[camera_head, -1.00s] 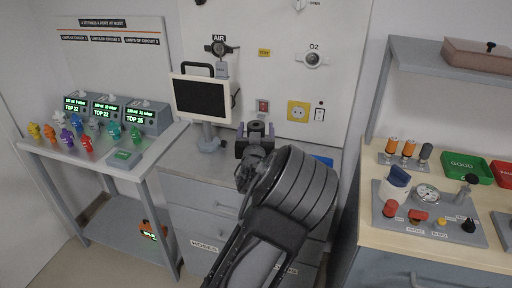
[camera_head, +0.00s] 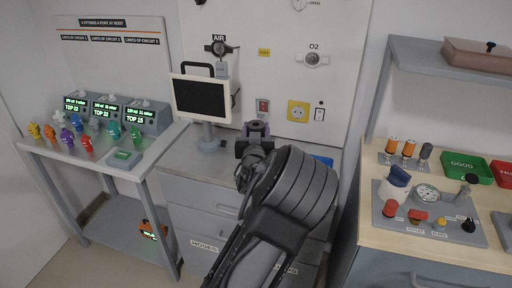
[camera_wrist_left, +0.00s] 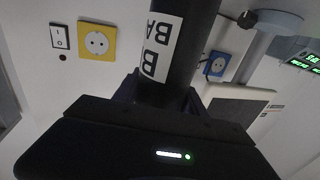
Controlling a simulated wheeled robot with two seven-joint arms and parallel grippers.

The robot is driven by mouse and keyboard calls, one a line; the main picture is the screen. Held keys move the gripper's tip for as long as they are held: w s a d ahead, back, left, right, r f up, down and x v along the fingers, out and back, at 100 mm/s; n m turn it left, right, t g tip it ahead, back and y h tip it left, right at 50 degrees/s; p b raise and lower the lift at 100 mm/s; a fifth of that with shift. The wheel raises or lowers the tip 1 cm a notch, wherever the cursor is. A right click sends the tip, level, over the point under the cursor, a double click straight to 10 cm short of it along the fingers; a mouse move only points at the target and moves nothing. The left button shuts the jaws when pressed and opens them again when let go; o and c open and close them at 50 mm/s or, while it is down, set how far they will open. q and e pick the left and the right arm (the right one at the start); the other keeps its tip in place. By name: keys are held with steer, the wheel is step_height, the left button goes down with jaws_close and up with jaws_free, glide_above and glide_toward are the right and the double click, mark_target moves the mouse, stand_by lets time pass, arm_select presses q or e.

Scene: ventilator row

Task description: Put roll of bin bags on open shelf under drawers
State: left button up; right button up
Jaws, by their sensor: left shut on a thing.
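The roll of bin bags (camera_wrist_left: 182,52) is a dark cylinder with a white label showing large black letters, partly cut off. It is held in my left gripper (camera_wrist_left: 165,98), which is shut on it. In the head view, my left gripper (camera_head: 254,143) is raised over the grey drawer cabinet, in front of the wall panel. The roll is hard to tell from the dark gripper there. The drawers (camera_head: 203,221) are grey with white labels, partly covered by my left arm. The open shelf under them cannot be made out. My right gripper is not in view.
A monitor (camera_head: 201,98) stands on the cabinet top, left of my gripper. A table (camera_head: 110,160) with several coloured figures and displays is at the left. A workbench (camera_head: 430,250) with gauges and a green tray (camera_head: 464,167) is at the right.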

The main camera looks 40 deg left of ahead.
arm_select(q)
jaws_close()
steer(key=shift+r, duration=0.15)
step_height(320, 180, up, 10)
steer(key=shift+f, duration=0.1)
stand_by(0.4)
stand_by(0.6)
